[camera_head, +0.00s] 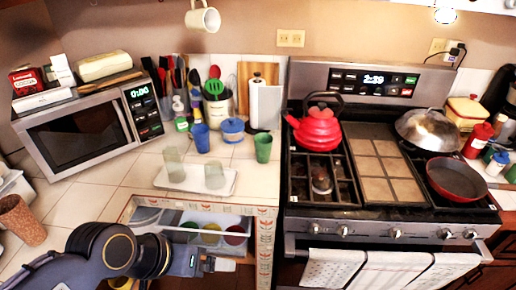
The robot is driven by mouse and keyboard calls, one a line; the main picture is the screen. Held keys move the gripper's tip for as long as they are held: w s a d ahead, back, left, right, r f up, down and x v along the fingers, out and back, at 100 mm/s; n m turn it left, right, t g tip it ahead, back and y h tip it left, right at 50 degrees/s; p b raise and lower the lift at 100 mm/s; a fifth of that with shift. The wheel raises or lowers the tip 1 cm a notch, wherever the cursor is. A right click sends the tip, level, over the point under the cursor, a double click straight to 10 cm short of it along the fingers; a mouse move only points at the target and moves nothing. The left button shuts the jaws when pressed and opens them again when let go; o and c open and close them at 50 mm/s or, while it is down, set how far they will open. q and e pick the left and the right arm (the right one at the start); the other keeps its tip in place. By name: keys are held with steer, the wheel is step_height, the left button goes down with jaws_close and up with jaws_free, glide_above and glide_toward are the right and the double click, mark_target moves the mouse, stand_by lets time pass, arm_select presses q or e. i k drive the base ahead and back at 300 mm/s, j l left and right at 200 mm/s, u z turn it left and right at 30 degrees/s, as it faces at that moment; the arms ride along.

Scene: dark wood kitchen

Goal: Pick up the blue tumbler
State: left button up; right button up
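The blue tumbler (201,139) stands upright on the tiled counter, left of a blue-lidded jar and behind the white tray. My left arm comes in from the lower left. My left gripper (218,264) points right, low in front of the open drawer, well apart from the blue tumbler. Its fingers are small and seen from the side, so I cannot tell whether they are open or shut. My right gripper is not in view.
A white tray (224,184) with two clear glasses stands between the tumbler and the counter's front edge. A green cup (263,148) is to the right. An open drawer (248,221) holds colored bowls. A microwave (85,127) stands left, a stove (301,213) right.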

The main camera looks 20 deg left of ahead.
mark_target(200, 133)
steer(key=i+j+u, duration=0.1)
steer(key=u, duration=1.8)
steer(key=i+l+u, duration=0.1)
steer(key=i, duration=0.3)
steer(key=i+l, duration=0.15)
steer(key=i, duration=0.2)
steer(key=i+l+u, duration=0.15)
steer(key=i, duration=0.25)
